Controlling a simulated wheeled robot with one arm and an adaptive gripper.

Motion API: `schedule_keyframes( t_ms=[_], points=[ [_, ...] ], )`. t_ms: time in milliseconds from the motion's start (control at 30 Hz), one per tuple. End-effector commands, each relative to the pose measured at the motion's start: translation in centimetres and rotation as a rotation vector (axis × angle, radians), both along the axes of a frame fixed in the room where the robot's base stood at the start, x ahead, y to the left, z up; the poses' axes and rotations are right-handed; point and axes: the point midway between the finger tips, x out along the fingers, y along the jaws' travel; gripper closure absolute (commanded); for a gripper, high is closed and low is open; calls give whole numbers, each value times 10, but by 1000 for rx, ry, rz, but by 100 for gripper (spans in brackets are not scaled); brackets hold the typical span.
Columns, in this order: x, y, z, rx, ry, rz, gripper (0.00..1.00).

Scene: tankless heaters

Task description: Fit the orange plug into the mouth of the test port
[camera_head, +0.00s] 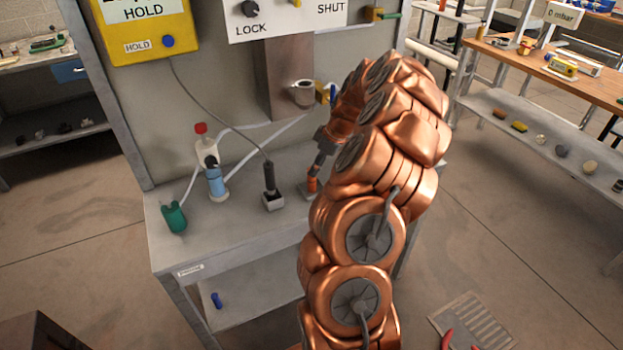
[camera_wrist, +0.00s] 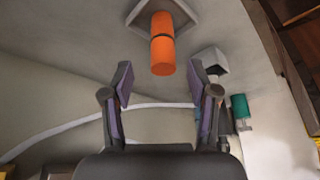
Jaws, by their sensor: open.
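The orange plug (camera_head: 312,184) stands on the grey bench in the head view, partly hidden behind my gripper. In the wrist view the orange plug (camera_wrist: 162,50) has a dark band and sits in a square grey holder (camera_wrist: 140,15). My gripper (camera_wrist: 161,76) is open and empty, its two fingers apart and the plug just beyond the fingertips, between their lines. In the head view my gripper (camera_head: 318,163) is small and partly covered by my arm. A pale round fitting (camera_head: 304,93) on the grey upright looks like the test port; my arm is close to its right.
A black probe in a metal block (camera_head: 272,200) stands left of the plug, its cable running up to the yellow box (camera_head: 150,30). A blue-filled bottle (camera_head: 216,182) and a green part (camera_head: 174,217) stand further left. White tubes cross the bench back.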

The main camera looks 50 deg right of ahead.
Motion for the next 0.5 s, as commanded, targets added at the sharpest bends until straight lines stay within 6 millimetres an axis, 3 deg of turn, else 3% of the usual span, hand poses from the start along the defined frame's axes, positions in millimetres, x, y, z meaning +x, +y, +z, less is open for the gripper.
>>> schedule_keyframes(
  t_ms=[300, 500],
  points=[
    [13, 11, -32, 2, 3, 2, 41],
    [14, 11, -35, 1, 0, 0, 41]
  ],
)
